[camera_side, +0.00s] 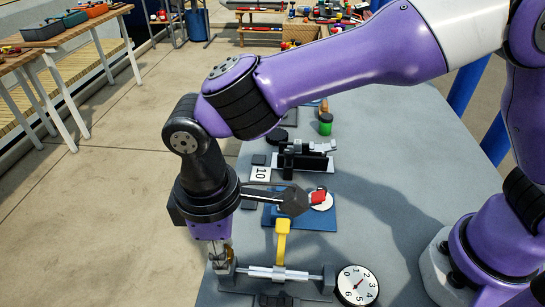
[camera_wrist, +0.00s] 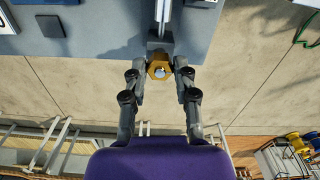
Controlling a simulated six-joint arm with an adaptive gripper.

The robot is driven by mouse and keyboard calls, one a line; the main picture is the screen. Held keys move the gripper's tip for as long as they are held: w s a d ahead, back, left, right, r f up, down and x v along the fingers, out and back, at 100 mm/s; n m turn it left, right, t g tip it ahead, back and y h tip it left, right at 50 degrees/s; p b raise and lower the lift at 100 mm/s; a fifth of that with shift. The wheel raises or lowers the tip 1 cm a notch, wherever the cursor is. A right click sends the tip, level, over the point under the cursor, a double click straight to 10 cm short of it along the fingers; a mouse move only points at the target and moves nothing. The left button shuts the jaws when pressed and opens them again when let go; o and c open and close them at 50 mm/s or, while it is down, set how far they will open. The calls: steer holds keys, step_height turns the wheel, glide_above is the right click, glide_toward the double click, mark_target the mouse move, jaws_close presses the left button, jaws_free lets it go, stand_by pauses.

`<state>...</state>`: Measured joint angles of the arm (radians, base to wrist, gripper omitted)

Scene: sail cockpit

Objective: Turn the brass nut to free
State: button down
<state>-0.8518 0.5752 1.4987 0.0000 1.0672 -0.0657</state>
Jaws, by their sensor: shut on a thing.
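The brass nut (camera_wrist: 159,69) is a hexagon with a pale round centre in the wrist view. It sits at the end of a dark block (camera_wrist: 160,46) at the table's edge, with a silver rod (camera_wrist: 163,18) running away behind the block. My gripper (camera_wrist: 160,73) has one finger on each side of the nut and is shut on it. In the side view my gripper (camera_side: 219,257) points down at the left end of the rod fixture (camera_side: 278,273). There the nut is mostly hidden by the fingers.
A yellow lever (camera_side: 282,238) stands up from the fixture, close to the gripper's right. A round dial (camera_side: 357,286) lies right of the fixture. A blue plate (camera_side: 325,220), a black clamp-like device (camera_side: 304,158) and a green-topped jar (camera_side: 325,124) stand farther back.

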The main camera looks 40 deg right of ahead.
steer(key=shift+f, duration=0.1)
stand_by(0.5)
steer(key=c, duration=0.6)
jaws_free()
step_height(320, 180, up, 12)
steer(key=shift+r, duration=0.1)
steer(key=shift+d, duration=0.1)
